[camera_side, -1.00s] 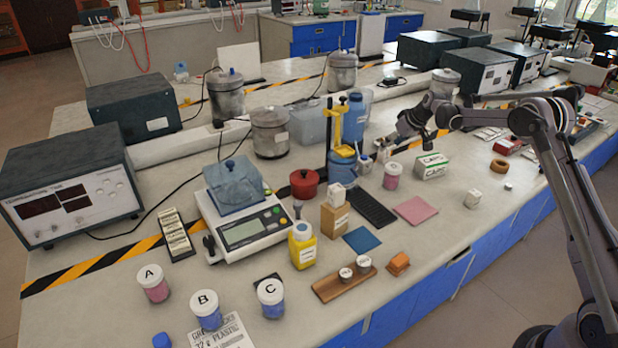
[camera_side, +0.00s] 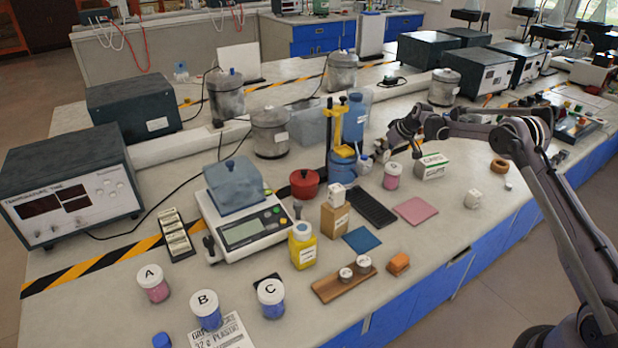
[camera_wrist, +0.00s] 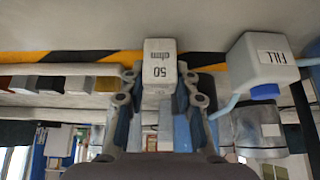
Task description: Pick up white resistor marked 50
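In the wrist view, a white block marked "50 ohm" (camera_wrist: 160,62), the resistor, appears upside down ahead of and between the fingertips. My gripper (camera_wrist: 160,88) is open, with a finger on either side of the block and narrow gaps showing; the right finger looks closer. In the side view, my gripper (camera_side: 386,150) hangs over the bench between the blue bottle and the green-white box. I cannot make out the resistor there.
A white bottle marked "FILL" (camera_wrist: 262,62) with a blue cap stands close to the right finger. In the side view, the pink-filled jar (camera_side: 391,177) and green-white box (camera_side: 431,167) are near my gripper.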

